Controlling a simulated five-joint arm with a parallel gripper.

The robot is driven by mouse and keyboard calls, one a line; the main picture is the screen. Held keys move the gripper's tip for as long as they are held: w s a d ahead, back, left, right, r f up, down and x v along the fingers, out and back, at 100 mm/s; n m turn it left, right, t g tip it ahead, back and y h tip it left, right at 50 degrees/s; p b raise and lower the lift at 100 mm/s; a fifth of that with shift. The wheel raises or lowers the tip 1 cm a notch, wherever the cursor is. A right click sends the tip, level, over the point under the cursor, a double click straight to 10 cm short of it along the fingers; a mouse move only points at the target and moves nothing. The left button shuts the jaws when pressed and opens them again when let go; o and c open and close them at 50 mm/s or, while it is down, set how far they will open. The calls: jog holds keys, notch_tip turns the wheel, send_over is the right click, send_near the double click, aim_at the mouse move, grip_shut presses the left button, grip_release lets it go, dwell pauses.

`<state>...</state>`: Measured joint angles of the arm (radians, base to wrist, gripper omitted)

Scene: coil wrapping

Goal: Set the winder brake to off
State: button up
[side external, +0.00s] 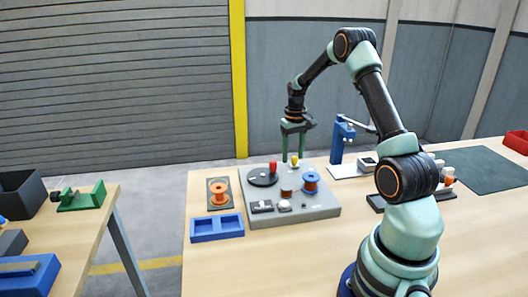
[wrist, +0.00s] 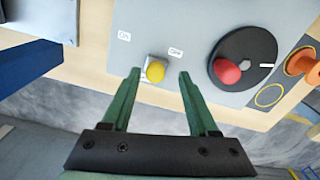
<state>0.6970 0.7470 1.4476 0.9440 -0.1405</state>
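The winder is a grey box (side external: 322,211) on the table, and its panel (wrist: 205,20) fills the upper wrist view. A yellow knob (wrist: 155,71) stands near the panel's edge, with two small white labels near it. The right label (wrist: 175,51) seems to read OFF; the left one (wrist: 124,36) is hard to read. The knob is nearer the right label. My gripper (wrist: 160,74) is open, its green fingers on either side of the knob with gaps showing. In the side view my gripper (side external: 293,157) points down over the yellow knob (side external: 295,159).
A black disc (wrist: 243,55) with a red handle (wrist: 227,72) is close to the right finger. A blue spool (side external: 311,181) is on the winder. An orange spool (side external: 219,193), a blue tray (side external: 217,228) and a blue press (side external: 340,140) stand around it.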

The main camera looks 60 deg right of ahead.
aim_at(293, 157)
jog(key=shift+s, duration=0.1)
notch_tip(293, 157, up, 12)
dwell(0.6)
jog(key=a+r+n+t+h, duration=0.1)
jog(key=a+r, duration=0.3)
jog(key=a, duration=0.4)
jog(key=a+r+n+t, duration=0.15)
jog(key=a+r, duration=0.25)
jog(key=a, duration=0.4)
jog(key=s+a+f+n+t, duration=0.1)
jog(key=s+a+n, duration=0.1)
jog(key=s+a, duration=0.2)
jog(key=s+a+n+t+y, duration=0.1)
jog(key=s+a, duration=0.4)
jog(key=a, duration=0.6)
jog(key=shift+a+f+n+t, duration=0.35)
jog(key=shift+n+t, duration=0.1)
jog(key=shift+t, duration=0.1)
